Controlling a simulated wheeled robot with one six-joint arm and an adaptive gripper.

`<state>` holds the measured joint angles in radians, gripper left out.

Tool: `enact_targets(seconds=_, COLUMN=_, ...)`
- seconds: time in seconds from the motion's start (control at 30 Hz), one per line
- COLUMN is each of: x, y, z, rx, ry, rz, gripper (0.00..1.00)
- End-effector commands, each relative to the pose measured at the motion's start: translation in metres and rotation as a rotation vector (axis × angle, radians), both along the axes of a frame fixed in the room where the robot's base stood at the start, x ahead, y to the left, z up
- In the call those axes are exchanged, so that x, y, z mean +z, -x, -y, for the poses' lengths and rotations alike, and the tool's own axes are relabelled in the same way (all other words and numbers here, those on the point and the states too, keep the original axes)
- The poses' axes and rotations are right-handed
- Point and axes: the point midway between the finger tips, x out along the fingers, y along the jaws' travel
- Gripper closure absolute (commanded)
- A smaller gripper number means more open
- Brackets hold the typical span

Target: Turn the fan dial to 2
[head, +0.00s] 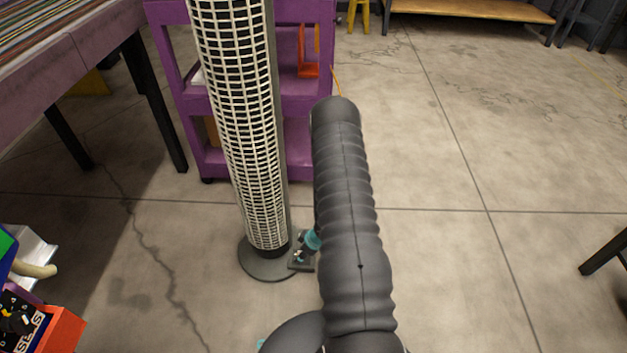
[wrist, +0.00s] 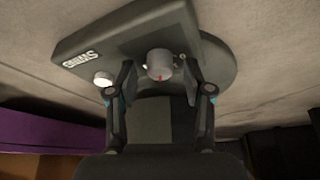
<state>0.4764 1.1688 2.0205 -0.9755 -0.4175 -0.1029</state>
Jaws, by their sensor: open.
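The tower fan (head: 240,130) stands upright with a white grille on a round dark base (head: 263,264). In the wrist view its dark control panel (wrist: 125,35) carries white lettering, a round white button (wrist: 103,79) and a grey dial (wrist: 160,64). The dial has a red mark on its lower edge as pictured; no numbers are readable. My gripper (wrist: 160,76) is open, one finger on each side of the dial. Whether the fingers touch it I cannot tell. In the head view my gripper (head: 306,246) is low beside the fan base, mostly hidden by my arm.
A purple shelf cart (head: 300,150) stands behind the fan. A purple table (head: 90,60) with dark legs is at left. Colourful equipment (head: 40,318) sits at lower left. A dark table leg (head: 605,250) is at right. The concrete floor (head: 450,230) is clear right of my arm.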

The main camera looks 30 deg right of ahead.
Motion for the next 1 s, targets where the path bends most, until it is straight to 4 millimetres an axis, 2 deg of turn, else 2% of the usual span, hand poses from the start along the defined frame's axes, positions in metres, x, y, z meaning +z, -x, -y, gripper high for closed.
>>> enact_targets(seconds=0.03, x=0.013, y=0.003, z=0.003, rx=-0.006, ry=0.001, rz=0.002, gripper=0.49)
enact_targets(seconds=0.77, x=0.129, y=0.043, z=0.029, rx=-0.012, ry=0.001, rz=0.002, gripper=0.49)
enact_targets(seconds=1.0, x=0.158, y=0.024, z=0.041, rx=-0.048, ry=0.09, rz=0.012, gripper=0.49)
